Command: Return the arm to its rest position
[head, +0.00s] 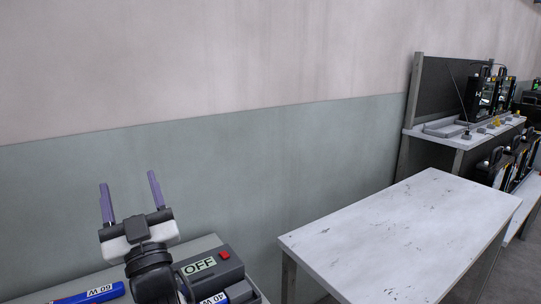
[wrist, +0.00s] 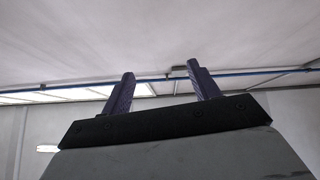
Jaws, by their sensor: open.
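My gripper (head: 130,188) is in the lower left of the head view. It points upward, with its two purple fingers spread apart and nothing between them. It stands in front of the grey-green wall, above a small grey bench (head: 200,246). In the wrist view my gripper (wrist: 163,87) also shows open and empty, with the ceiling behind its fingers.
A dark grey box (head: 223,267) with an "OFF" label and a red button sits on the bench. A bare white table (head: 400,235) stands right; an equipment bench (head: 440,132) is beyond.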

